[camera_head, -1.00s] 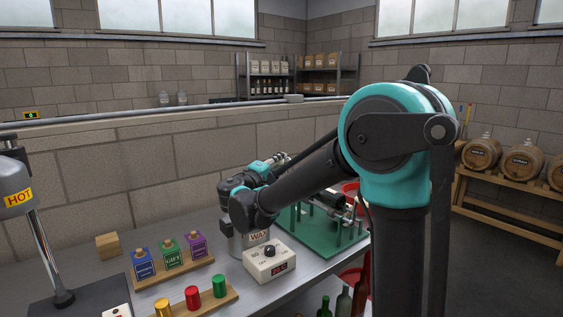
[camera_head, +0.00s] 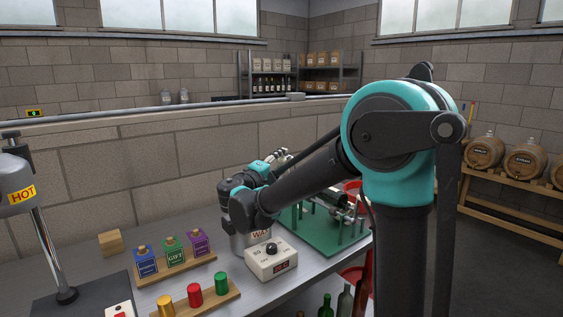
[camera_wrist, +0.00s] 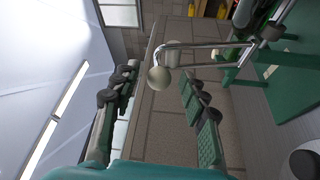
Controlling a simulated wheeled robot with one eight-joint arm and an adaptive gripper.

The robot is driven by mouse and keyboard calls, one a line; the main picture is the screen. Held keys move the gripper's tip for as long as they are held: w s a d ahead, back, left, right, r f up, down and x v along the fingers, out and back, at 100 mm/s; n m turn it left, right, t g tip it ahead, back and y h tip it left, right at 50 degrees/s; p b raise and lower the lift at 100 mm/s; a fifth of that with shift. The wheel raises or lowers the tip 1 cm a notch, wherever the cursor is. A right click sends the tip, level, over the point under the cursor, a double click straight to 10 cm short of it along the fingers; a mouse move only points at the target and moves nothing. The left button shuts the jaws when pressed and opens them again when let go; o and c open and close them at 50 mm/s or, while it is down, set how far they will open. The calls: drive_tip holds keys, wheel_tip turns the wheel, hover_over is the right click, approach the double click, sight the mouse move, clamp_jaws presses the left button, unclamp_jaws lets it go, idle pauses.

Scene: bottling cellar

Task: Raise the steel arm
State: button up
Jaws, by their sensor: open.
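The steel arm (camera_wrist: 215,44) is a bent bright rod with a pale ball knob (camera_wrist: 159,80) at its end. It is joined to the green machine (camera_wrist: 285,88) at the right of the wrist view. My gripper (camera_wrist: 157,75) is open, and the knob shows between its two fingers, apart from both in the picture. I cannot tell whether the knob is as near as the fingertips. In the head view my gripper (camera_head: 280,158) is small and partly hidden by my own arm, above the back of the green machine (camera_head: 325,232). The steel arm is not clear there.
A wax pot (camera_head: 240,243) and a white control box (camera_head: 270,262) stand left of the machine. Coloured boxes (camera_head: 172,250) and capsules (camera_head: 194,294) sit on wooden racks. A block wall (camera_head: 150,165) runs behind the bench.

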drive_tip(key=v, duration=1.1)
drive_tip(key=s+d+f+m+g+y, duration=0.15)
drive_tip(key=d+f+g, duration=0.25)
drive_tip(key=d+f, duration=0.5)
drive_tip(key=s+d+f+m+g, duration=0.2)
drive_tip(key=d+f+g, duration=0.2)
drive_tip(key=d+f, duration=0.55)
drive_tip(key=s+d+f+m+g+y, duration=0.2)
drive_tip(key=s+d+f+m+y, duration=0.1)
drive_tip(key=s+f, duration=0.4)
drive_tip(key=s+d+f+m+g+y, duration=0.2)
drive_tip(key=s+f+y, duration=0.3)
drive_tip(key=s, duration=0.5)
drive_tip(key=shift+s+d+f+m, duration=0.15)
drive_tip(key=shift+d+f+m, duration=0.45)
drive_tip(key=shift+f, duration=0.25)
